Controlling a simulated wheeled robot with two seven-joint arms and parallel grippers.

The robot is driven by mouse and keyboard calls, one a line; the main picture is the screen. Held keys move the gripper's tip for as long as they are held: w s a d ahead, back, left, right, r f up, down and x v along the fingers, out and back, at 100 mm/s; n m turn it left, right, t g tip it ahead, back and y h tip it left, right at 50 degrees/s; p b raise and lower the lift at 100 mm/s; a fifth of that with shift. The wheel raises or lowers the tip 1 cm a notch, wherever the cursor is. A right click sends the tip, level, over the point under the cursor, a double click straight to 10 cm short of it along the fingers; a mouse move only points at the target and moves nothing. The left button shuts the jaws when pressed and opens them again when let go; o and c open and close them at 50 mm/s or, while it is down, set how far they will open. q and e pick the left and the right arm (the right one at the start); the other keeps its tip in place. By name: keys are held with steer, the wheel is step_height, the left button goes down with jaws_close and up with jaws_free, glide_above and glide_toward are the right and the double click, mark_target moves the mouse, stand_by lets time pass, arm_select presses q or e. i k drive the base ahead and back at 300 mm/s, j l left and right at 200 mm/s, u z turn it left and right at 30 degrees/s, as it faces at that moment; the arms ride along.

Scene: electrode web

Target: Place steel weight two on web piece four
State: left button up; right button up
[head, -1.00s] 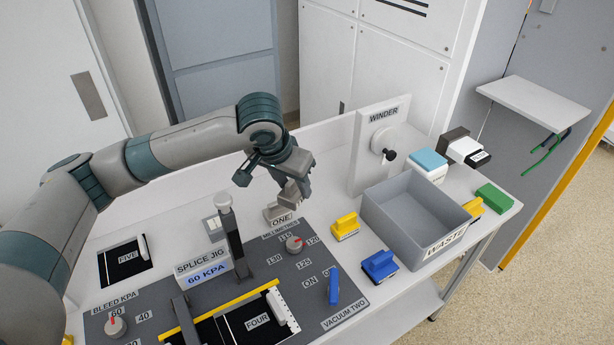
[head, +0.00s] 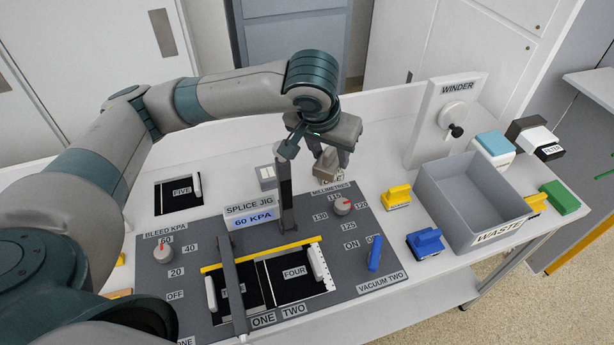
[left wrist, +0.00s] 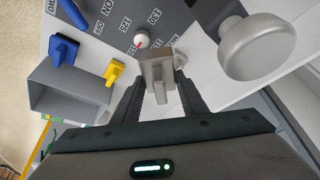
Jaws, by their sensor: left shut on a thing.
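My left gripper (head: 325,152) is shut on a grey steel weight (head: 328,165) behind the jig panel. In the left wrist view the weight (left wrist: 157,70) sits between the two fingers (left wrist: 158,88). Its number is not readable now, and I cannot tell if it is clear of the table. Web piece four (head: 290,287) is a black sheet labelled FOUR. It lies on the right part of the splice jig, in front of the gripper, with a white toothed strip at its right edge. My right gripper is not in view.
The upright jig post (head: 286,200) stands left of the weight, and a dark bar (head: 232,280) crosses the jig. The millimetres knob (head: 343,206) is in front. A yellow-handled block (head: 397,197), a blue one (head: 425,243) and the waste bin (head: 470,195) stand to the right.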

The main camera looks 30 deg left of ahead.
mark_target(281, 278)
steer(key=k+l+u, duration=0.2)
steer(key=l, duration=0.4)
steer(key=l+u, duration=0.2)
steer(key=u, duration=1.1)
steer(key=i+l, duration=0.05)
